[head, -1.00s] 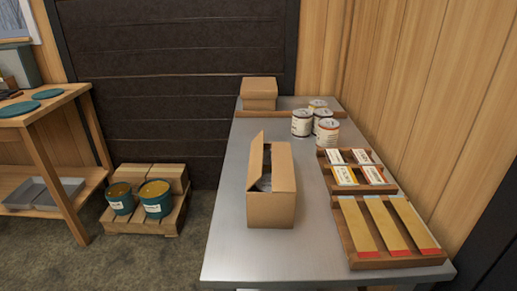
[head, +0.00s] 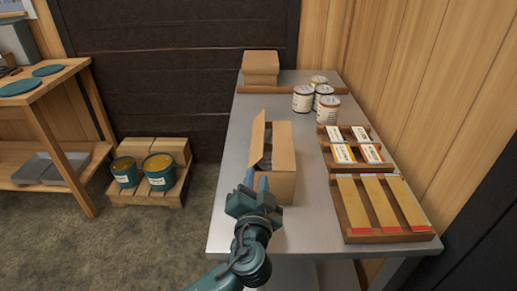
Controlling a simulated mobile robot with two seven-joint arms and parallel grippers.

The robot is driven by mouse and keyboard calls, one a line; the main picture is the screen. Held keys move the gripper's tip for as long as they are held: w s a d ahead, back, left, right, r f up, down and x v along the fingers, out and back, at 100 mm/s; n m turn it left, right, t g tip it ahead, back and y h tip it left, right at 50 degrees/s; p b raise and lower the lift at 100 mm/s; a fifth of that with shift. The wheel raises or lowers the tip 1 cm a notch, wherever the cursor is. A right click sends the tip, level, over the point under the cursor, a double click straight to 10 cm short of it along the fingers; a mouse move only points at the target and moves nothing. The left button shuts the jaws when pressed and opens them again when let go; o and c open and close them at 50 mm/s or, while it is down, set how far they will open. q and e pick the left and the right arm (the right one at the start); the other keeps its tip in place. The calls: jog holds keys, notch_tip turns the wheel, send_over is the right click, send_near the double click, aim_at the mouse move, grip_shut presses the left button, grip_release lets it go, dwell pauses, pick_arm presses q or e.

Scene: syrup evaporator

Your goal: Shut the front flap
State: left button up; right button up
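A brown cardboard box (head: 284,160) stands on the grey metal table. Its left flap (head: 258,136) sticks up, and a dark opening shows beside it with something greyish inside. The right part of its top looks covered by a flap. I cannot make out a separate front flap. My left gripper (head: 256,181) is in front of the box's near left corner, its two fingers apart with nothing seen between them. It hides part of the box's front; whether it touches the box, I cannot tell. My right gripper is not in view.
The metal table (head: 228,205) has free room left of the box. Several cans (head: 303,98) stand behind it to the right. Wooden trays with packets (head: 356,150) and long strips (head: 381,205) line the right edge. A closed carton (head: 261,69) stands at the back.

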aim_at(259, 150)
pick_arm(q)
jog(key=w+p, duration=0.1)
jog(key=w, duration=1)
jog(key=shift+w+d, duration=0.1)
jog(key=shift+d, duration=0.05)
grip_shut()
